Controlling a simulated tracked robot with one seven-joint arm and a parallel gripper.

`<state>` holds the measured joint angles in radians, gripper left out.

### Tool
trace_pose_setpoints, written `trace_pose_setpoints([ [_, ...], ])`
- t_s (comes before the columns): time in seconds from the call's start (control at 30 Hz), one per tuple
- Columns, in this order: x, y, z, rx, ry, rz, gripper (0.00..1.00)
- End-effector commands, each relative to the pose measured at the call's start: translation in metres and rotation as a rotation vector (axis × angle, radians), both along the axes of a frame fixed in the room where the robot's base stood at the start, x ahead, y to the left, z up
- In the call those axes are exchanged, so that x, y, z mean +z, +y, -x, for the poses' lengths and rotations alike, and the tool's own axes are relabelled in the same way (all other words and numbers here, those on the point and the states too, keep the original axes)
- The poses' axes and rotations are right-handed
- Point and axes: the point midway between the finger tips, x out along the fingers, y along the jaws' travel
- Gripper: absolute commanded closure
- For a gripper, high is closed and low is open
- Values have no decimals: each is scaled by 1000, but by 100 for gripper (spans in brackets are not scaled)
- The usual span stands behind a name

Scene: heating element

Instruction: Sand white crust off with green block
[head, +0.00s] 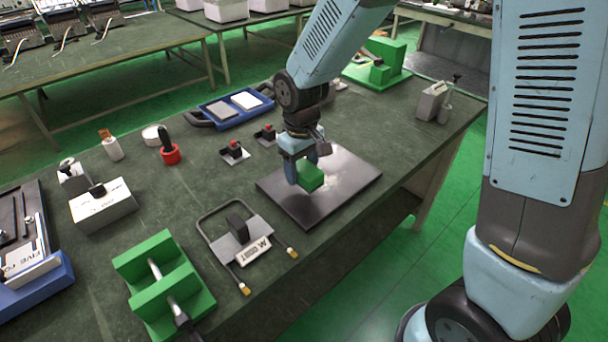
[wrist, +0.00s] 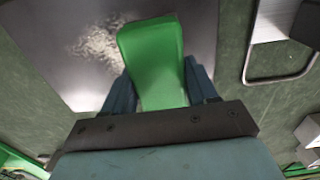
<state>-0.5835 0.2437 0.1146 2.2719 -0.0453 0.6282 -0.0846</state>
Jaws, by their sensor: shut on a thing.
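My gripper (head: 305,171) is shut on the green block (head: 311,177), over the dark metal plate (head: 345,178) on the bench. In the wrist view the green block (wrist: 155,65) sits between the two blue fingers (wrist: 160,95). A patch of white crust (wrist: 98,43) shows on the plate (wrist: 50,55) to the left of the block. The crust does not show clearly in the head view. I cannot tell whether the block touches the plate.
A heating element (head: 215,243) with a metal loop lies left of the plate. A green fixture (head: 160,275) stands at the front left. The plate is near the bench's right edge.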

Motion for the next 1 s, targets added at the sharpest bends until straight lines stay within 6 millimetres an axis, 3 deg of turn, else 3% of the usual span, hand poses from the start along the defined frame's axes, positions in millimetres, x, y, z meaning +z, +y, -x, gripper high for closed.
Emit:
trace_pose_setpoints([
  [0.47,41,-2,-2,-4,-1,0,76],
  [1.0,43,-2,-1,-4,0,0,76],
])
